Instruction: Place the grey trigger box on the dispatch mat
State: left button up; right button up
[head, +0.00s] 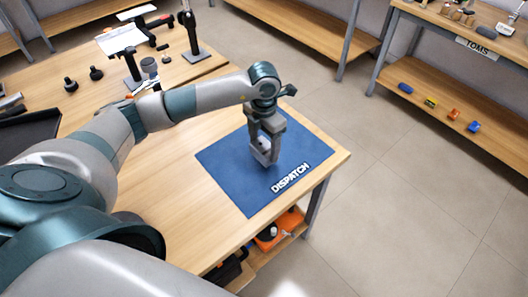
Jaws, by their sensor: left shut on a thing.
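The dispatch mat (225,168) is a blue rectangle with white lettering, lying near the front right corner of the wooden table. My left gripper (264,158) points down over the middle of the mat. It is shut on a small grey thing, the grey trigger box (265,145), which is mostly hidden between the fingers. I cannot tell whether the box touches the mat. My right gripper is not in view.
The wooden table (188,230) is bare around the mat. A dark tray (28,137) sits at the left, with small black items and stands on the table behind. Shelves with small parts stand at the upper right, across open floor.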

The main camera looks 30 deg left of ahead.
aim_at(264, 147)
pick_arm(q)
jog(key=shift+f+p, duration=0.85)
jog(key=shift+f, duration=1.15)
jog(key=shift+f, duration=0.2)
jog(key=o, duration=1.2)
jog(key=shift+r, duration=0.1)
jog(key=shift+o, duration=0.2)
jog(key=shift+r, duration=0.25)
notch_tip(264, 147, up, 12)
jog(key=b, duration=0.3)
jog(key=shift+f, duration=0.1)
